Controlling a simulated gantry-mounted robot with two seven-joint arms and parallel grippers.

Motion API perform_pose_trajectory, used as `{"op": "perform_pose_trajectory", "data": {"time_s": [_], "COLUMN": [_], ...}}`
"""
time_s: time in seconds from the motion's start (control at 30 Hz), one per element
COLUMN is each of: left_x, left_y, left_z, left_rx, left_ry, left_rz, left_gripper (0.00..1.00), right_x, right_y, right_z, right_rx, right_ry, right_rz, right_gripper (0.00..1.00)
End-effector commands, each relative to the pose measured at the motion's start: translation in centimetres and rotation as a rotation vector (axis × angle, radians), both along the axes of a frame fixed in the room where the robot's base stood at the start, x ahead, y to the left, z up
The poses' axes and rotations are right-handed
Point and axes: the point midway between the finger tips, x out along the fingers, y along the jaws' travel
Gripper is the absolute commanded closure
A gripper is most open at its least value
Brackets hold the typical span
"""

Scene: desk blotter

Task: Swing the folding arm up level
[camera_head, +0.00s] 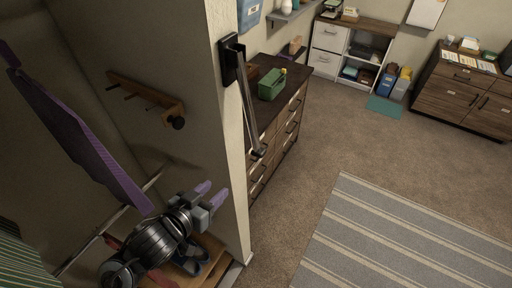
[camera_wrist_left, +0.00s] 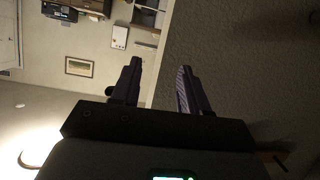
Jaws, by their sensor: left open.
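The folding arm (camera_head: 249,105) is a slim grey bar. It hangs steeply down from a black bracket (camera_head: 232,62) on the end face of the pale wall, and its dark lower end is in front of the dresser. My left gripper (camera_head: 213,191) is below and to the left of the bar's lower end, apart from it, with purple fingers spread and empty. Both fingers also show in the left wrist view (camera_wrist_left: 160,68), with a gap between them. I cannot make out the folding arm for certain in that view. My right gripper is in neither view.
A peg rail (camera_head: 146,97) is on the alcove wall above my left gripper. A dark-topped dresser (camera_head: 284,112) with a green box (camera_head: 271,84) stands behind the bar. A striped rug (camera_head: 400,240) lies on open carpet at right.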

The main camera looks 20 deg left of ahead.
Motion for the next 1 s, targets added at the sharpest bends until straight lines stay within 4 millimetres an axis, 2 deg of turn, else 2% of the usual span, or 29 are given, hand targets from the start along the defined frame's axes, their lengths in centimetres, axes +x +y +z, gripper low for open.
{"op": "perform_pose_trajectory", "data": {"time_s": [0.03, 0.1, 0.2, 0.3, 0.47, 0.77, 1.0], "left_x": [1.2, 1.9, 2.2, 2.1, 2.4, 4.4, 8.3], "left_y": [-0.3, -1.0, -1.8, -2.4, -2.8, -3.6, -5.1], "left_z": [3.3, 6.7, 10.0, 11.8, 12.4, 12.2, 12.6], "left_rx": [-0.035, -0.09, -0.15, -0.184, -0.204, -0.201, -0.208], "left_ry": [-0.105, -0.207, -0.296, -0.339, -0.359, -0.361, -0.357], "left_rz": [-0.034, -0.089, -0.158, -0.206, -0.234, -0.232, -0.23], "left_gripper": [0.55, 0.55, 0.55, 0.55, 0.55, 0.55, 0.55], "right_x": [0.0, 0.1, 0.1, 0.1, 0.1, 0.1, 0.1], "right_y": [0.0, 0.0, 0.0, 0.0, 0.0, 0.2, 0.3], "right_z": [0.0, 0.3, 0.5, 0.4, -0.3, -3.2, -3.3], "right_rx": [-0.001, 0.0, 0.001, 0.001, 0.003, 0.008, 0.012], "right_ry": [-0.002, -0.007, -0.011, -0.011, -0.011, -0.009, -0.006], "right_rz": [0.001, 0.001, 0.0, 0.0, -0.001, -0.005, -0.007], "right_gripper": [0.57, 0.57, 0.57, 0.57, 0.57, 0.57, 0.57]}}
